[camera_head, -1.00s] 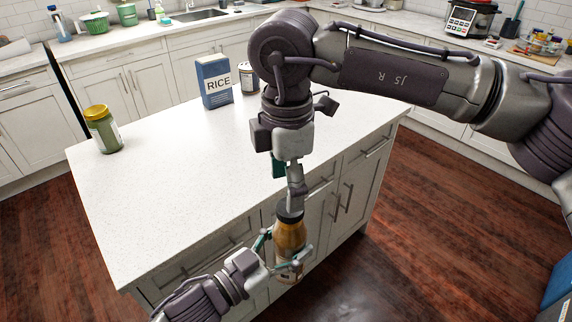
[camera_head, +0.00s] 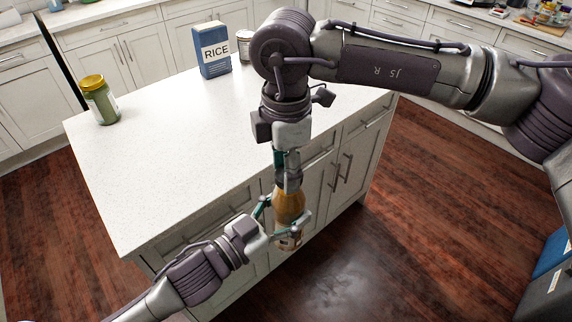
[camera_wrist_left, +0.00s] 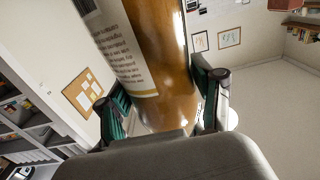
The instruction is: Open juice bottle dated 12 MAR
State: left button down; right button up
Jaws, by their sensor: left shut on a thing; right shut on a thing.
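The juice bottle (camera_head: 289,205) is amber-brown with a pale label and hangs upright in the air in front of the island. My left gripper (camera_head: 283,226) is shut around its body from the lower left. The left wrist view shows the bottle (camera_wrist_left: 163,60) between the two fingers of that gripper (camera_wrist_left: 162,98), with lines of print on its label too small to read. My right gripper (camera_head: 288,178) points down from above and is shut on the dark cap (camera_head: 288,183) at the bottle's top, which its fingers partly hide. I cannot make out a date.
A white island counter (camera_head: 170,150) stands behind the bottle, largely clear on top. On it are a green jar with a yellow lid (camera_head: 100,100), a blue rice box (camera_head: 212,50) and a can (camera_head: 245,45). Open wood floor (camera_head: 400,240) lies to the right.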

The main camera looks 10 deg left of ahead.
jog(key=n, duration=0.6)
jog(key=shift+w+r, duration=0.1)
jog(key=shift+c, duration=0.4)
jog(key=n, duration=0.6)
jog(key=shift+d+n, duration=0.1)
jog(key=shift+n, duration=0.3)
jog(key=n, duration=0.6)
jog(key=shift+d+n, duration=0.1)
jog(key=shift+n, duration=0.3)
jog(key=n, duration=0.6)
jog(key=shift+d+r+n, duration=0.1)
jog(key=shift+n, duration=0.2)
jog(key=n, duration=0.4)
jog(key=shift+w+n, duration=0.1)
jog(key=shift+n, duration=0.2)
jog(key=n, duration=0.4)
jog(key=shift+w, duration=0.1)
jog(key=n, duration=0.7)
jog(key=shift+w, duration=0.1)
jog(key=n, duration=0.6)
jog(key=shift+n, duration=0.4)
jog(key=n, duration=0.5)
jog(key=shift+w+a, duration=0.1)
jog(key=shift+a, duration=0.1)
